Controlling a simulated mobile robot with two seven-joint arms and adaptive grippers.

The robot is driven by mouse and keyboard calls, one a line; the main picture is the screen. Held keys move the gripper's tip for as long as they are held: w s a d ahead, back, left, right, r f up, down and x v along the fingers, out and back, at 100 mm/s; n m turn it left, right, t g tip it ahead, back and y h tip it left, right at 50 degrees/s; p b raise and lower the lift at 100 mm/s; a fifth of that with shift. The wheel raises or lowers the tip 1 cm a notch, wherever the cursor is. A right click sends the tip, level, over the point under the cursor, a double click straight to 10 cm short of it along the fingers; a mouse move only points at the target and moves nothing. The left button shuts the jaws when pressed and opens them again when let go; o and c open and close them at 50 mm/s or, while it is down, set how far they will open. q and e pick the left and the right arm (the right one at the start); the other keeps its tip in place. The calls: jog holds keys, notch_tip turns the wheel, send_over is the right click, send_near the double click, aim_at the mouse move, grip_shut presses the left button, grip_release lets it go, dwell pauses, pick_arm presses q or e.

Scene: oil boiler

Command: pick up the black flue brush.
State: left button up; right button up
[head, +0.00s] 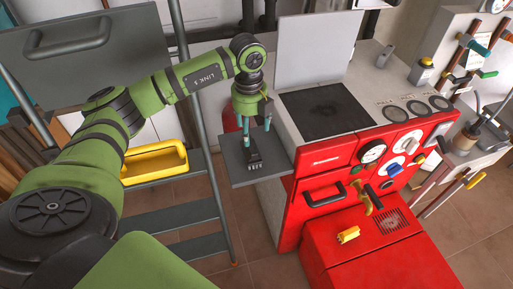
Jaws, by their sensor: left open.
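A small black brush (254,165), which looks like the flue brush, lies on a grey side shelf (277,166) at the left of the red boiler. Its bristled end points toward the front of the shelf. My left gripper (257,127) points down just above the shelf, with its teal-tipped fingers apart. The fingers are over the back part of the brush and partly hide it. I cannot tell whether they touch it. My right gripper is not in view.
The red boiler (325,160) with gauges and a raised grey lid (312,50) stands right of the shelf. A stepladder (212,165) with a yellow tray (155,162) stands left. A yellow block (348,235) sits on the red lower housing (385,255).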

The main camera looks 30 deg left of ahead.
aim_at(251, 144)
pick_arm(q)
jog(key=shift+s+a+f, duration=0.1)
jog(key=shift+a+f, duration=0.15)
jog(key=f+p, duration=0.2)
jog(key=f, duration=0.3)
jog(key=shift+d+f+p, duration=0.2)
jog(key=shift+p, duration=0.15)
jog(key=shift+f, duration=0.45)
grip_shut()
